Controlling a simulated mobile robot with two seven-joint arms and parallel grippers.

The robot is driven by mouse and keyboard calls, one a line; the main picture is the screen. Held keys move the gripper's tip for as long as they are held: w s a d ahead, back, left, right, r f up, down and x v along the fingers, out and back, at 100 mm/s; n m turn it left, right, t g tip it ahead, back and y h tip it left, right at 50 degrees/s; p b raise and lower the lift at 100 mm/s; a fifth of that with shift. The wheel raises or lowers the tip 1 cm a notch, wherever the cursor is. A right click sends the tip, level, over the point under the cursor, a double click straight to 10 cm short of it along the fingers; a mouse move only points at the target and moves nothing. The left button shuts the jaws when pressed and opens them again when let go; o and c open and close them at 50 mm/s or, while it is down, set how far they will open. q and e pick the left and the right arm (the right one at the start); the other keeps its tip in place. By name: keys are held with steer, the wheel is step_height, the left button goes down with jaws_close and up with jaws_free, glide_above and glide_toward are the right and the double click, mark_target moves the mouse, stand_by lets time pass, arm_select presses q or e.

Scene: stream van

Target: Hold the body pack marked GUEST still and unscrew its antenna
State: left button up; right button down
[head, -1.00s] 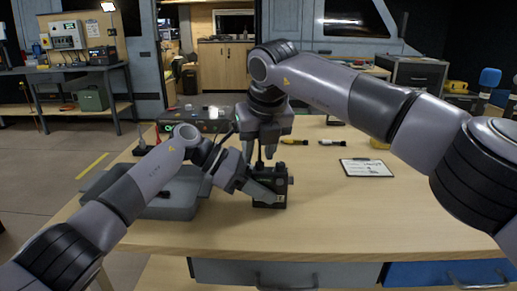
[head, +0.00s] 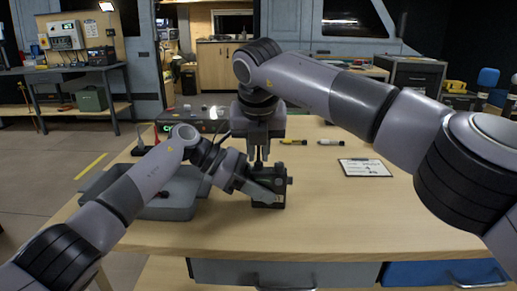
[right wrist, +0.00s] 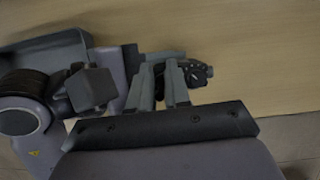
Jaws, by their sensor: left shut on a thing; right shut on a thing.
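A small dark body pack (head: 272,201) stands upright on the table near the middle of the head view; its GUEST mark cannot be read. It also shows in the right wrist view (right wrist: 199,73), partly behind the fingers. My left gripper (head: 270,184) reaches in from the left and is shut on the pack. My right gripper (head: 260,158) points down right above the pack and is shut on the thin antenna at its top, mostly hidden by the fingers. In the right wrist view the right fingers (right wrist: 164,86) stand close together beside the pack.
A grey tray (head: 172,213) sits to the left, under my left arm. A dark rack unit (head: 205,113) stands behind. Two markers (head: 293,142) and a clipboard (head: 365,168) lie to the right. The front right of the table is clear.

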steer(key=n+y, duration=0.1)
steer(key=n, duration=0.2)
steer(key=shift+a+n, duration=0.1)
steer(key=shift+n, duration=0.3)
steer(key=shift+g+y, duration=0.3)
steer(key=shift+n+y, duration=0.3)
steer(key=shift+n, duration=0.7)
steer(key=shift+n+g, duration=0.3)
steer(key=shift+n, duration=0.7)
steer(key=shift+s+a+n+g+y, duration=0.1)
steer(key=shift+n+g+y, duration=0.25)
steer(key=shift+n, duration=0.65)
steer(key=shift+s+n+g+y, duration=0.1)
steer(key=shift+n+g+y, duration=0.2)
steer(key=shift+n, duration=0.7)
steer(key=c, duration=1.2)
jaws_free()
steer(key=shift+o, duration=0.2)
